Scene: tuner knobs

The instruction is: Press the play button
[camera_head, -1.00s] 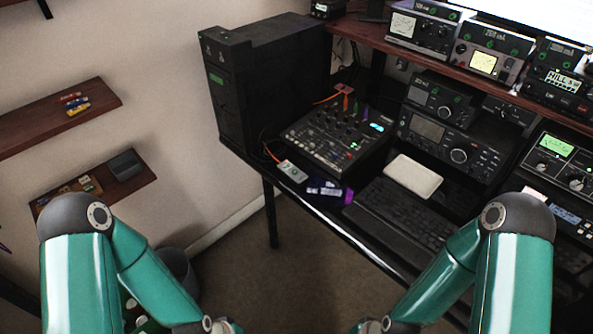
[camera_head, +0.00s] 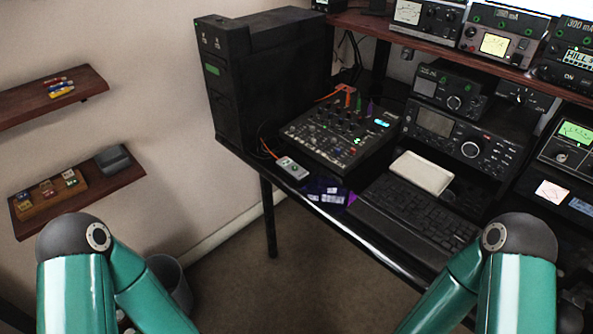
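No button marked play can be made out at this size. A black mixer (camera_head: 340,132) with many small knobs, green lights and a blue-lit display sits on the desk. A small light-coloured box with a green mark (camera_head: 292,168) lies at the desk's front edge, with an orange cable near it. Several radio units with knobs and screens, such as the one with a grey screen (camera_head: 462,140), stand to the right. Both my teal arms reach in from the bottom edge, and their lower parts run out of the picture. Neither gripper is in view.
A black keyboard (camera_head: 420,218) and a white pad (camera_head: 422,173) lie on the desk. A black tower case (camera_head: 228,90) stands at the desk's left end. Wooden shelves (camera_head: 110,184) are on the left wall, with a bin (camera_head: 170,280) below. Open carpet lies before the desk.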

